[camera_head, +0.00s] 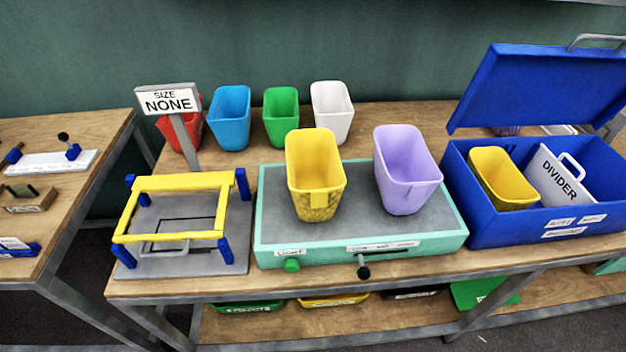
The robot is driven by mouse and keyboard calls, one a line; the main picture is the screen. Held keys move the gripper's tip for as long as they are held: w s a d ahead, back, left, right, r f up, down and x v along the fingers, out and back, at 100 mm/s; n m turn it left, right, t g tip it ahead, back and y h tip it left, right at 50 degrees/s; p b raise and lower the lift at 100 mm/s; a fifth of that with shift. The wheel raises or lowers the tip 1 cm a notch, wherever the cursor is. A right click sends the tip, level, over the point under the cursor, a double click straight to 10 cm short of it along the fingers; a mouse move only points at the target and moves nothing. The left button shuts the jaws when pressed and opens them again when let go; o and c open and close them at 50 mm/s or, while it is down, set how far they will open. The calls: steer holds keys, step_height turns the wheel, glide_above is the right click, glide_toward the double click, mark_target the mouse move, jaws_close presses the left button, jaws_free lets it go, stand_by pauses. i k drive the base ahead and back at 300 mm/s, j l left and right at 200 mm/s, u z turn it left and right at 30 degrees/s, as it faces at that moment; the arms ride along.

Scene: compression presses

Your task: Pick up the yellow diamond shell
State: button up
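A yellow bin-shaped shell (316,165) stands upright on the grey top of a teal-edged platform (264,232), left of its middle. Its lower front carries a diamond-like pattern and a small tab. A lilac shell (408,172) stands beside it on the right, apart from it. A second yellow shell (502,180) sits inside the open blue box (485,222) at the right; its lower part is hidden, so I cannot tell its pattern. My gripper is not in view.
Red, blue (230,118), green (281,118) and white (332,112) shells stand behind. A "NONE" sign (168,101) and a yellow-blue frame (170,183) stand left. The box holds a divider (556,180); its raised lid (540,88) overhangs the back right.

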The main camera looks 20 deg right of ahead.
mark_target(317, 181)
steer(key=i+l+u, duration=0.2)
steer(key=l, duration=0.25)
steer(key=l+u, duration=0.25)
steer(key=l, duration=0.15)
steer(key=l+u, duration=0.2)
steer(key=l, duration=0.25)
steer(key=i, duration=0.05)
